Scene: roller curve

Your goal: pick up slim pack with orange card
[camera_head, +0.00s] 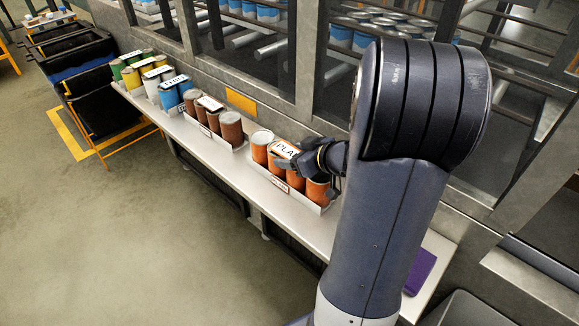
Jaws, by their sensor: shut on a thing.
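A slim pack of orange cans (261,147) stands in a low grey tray (312,209) on the long bench. A pale card (285,149) with dark letters, partly readable as "PLA", lies on top of the pack. My gripper (302,164) is at the right part of this pack, shut on it from above. The fingers are small and dark here, and the wrist hides part of the pack and the card. I cannot tell whether the pack is lifted clear of the tray.
Brown cans (231,126), blue cans (170,96) and further white, yellow and green packs stand left along the bench (235,166). A purple item (420,271) lies at its right end. Metal posts and rollers rise behind. A dark cart (85,70) stands at left; the floor in front is clear.

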